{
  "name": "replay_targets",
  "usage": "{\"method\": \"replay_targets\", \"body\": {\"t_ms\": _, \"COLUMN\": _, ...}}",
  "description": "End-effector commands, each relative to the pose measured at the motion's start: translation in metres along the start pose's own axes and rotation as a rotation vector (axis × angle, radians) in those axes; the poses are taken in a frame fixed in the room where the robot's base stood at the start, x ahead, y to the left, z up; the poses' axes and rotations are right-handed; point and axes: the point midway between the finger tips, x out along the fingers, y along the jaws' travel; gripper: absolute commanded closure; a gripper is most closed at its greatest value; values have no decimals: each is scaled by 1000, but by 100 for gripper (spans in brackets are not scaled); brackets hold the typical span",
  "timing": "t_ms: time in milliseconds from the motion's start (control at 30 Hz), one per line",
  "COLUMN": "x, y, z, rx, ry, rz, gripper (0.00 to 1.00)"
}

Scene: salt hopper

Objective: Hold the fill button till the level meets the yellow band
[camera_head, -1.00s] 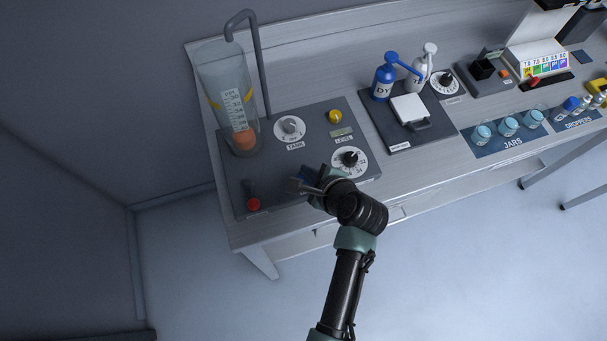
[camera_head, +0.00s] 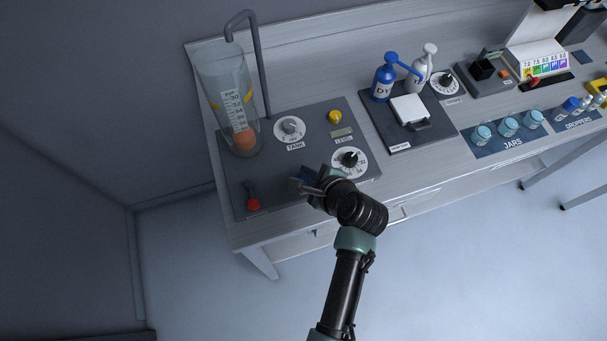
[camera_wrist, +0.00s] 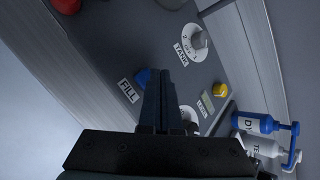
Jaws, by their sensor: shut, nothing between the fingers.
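An orange float (camera_head: 243,139) sits low inside, by the lower end of the white scale (camera_head: 235,108), below the band. The blue fill button (camera_wrist: 142,76) is beside the FILL label (camera_wrist: 129,90) in the wrist view, partly covered by my gripper (camera_wrist: 160,73). My gripper is shut and empty. In the head view my gripper (camera_head: 294,186) is over the panel's front part. I cannot tell whether its tips touch the button.
The panel also holds a TANK knob (camera_head: 289,128), a yellow button (camera_head: 335,117), a LEVEL display (camera_head: 342,133), a black-knobbed dial (camera_head: 350,158) and a red-ended lever (camera_head: 253,203). Two pump bottles (camera_head: 384,78) stand to the right. JARS (camera_head: 507,126) are farther right.

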Motion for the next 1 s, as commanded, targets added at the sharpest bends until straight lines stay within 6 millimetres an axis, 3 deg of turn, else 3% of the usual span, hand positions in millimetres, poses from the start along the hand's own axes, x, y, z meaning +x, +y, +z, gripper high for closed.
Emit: {"method": "replay_targets", "body": {"t_ms": 1000, "x": 6, "y": 4, "z": -4, "rx": 0, "ry": 0, "rz": 0, "gripper": 100}}
